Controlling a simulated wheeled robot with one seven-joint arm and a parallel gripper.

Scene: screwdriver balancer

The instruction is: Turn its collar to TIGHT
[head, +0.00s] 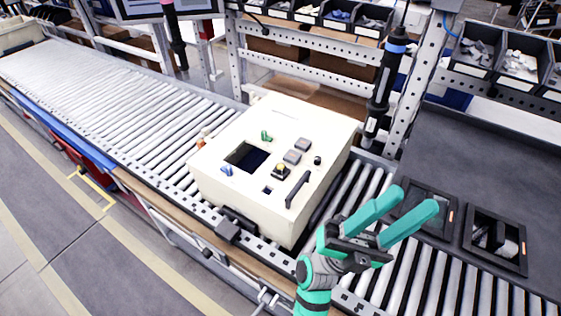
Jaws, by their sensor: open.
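A black power screwdriver (386,80) hangs upright at the right of the cream box, with a blue ring (396,44) near its top and a grey lower end. A second dark screwdriver (175,38) with a pink band hangs at the upper left, partly cut off by the frame. No TIGHT marking is legible on either tool. My gripper (416,199) has teal fingers spread apart, with nothing between them. In the picture it is below and right of the blue-ringed screwdriver, apart from it, over the rollers and trays.
The cream control box (225,188) with buttons and a dark screen stands on the roller conveyor (95,85). A perforated steel post (425,75) rises beside the screwdriver. Parts bins (478,52) line the back. Two black trays (495,262) lie at the lower right.

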